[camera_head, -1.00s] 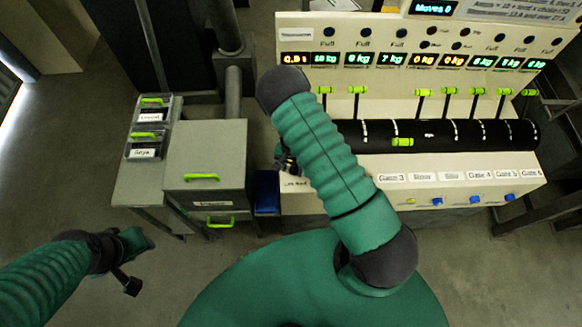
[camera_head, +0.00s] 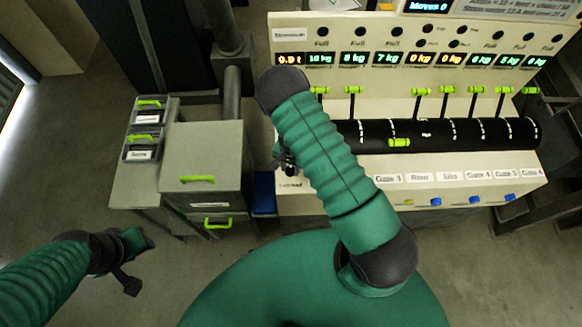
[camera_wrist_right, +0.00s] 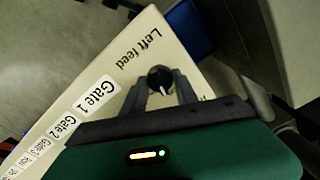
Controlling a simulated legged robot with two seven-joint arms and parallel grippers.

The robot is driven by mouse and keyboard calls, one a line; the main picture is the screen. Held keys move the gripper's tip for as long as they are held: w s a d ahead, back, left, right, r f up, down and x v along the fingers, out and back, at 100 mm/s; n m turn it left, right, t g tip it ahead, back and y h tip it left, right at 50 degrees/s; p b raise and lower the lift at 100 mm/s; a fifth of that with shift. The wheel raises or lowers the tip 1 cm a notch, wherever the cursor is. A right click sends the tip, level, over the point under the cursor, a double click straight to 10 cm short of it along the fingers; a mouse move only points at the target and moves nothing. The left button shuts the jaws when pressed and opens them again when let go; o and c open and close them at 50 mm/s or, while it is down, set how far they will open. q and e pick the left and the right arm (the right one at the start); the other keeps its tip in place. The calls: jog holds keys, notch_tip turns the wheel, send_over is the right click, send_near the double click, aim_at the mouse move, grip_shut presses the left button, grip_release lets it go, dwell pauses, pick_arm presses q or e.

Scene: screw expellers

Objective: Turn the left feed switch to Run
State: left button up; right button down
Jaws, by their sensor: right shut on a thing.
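The left feed switch (camera_wrist_right: 160,77) is a round black knob with a white pointer line, beside the "Left feed" label (camera_wrist_right: 140,50) in the right wrist view. My right gripper (camera_wrist_right: 161,88) is shut on this knob, one finger on each side. The pointer slants toward the lower right of that view; the position words are mostly hidden by the gripper. In the head view, the right gripper (camera_head: 286,156) shows as a small dark part beside my green arm, at the panel's left end. My left gripper (camera_head: 133,262) hangs over the floor, away from the panel; its jaw opening is unclear.
The panel has a row of digital readouts (camera_head: 414,59), green-tipped levers (camera_head: 448,90) and a black drum (camera_head: 435,133). "Gate 1" (camera_wrist_right: 92,97) is labelled beside the switch. A grey cabinet (camera_head: 203,150) and a blue bin (camera_head: 264,192) stand left of the panel.

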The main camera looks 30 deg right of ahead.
jog(key=shift+m+b, duration=0.3)
jog(key=shift+m, duration=0.6)
jog(key=shift+a+m, duration=0.1)
jog(key=shift+m, duration=0.7)
jog(key=m+b, duration=0.1)
jog(key=m, duration=0.2)
jog(key=shift+m, duration=2.5)
jog(key=c, duration=1.2)
grip_release()
jog(key=shift+o, duration=1.3)
jog(key=shift+w, duration=0.1)
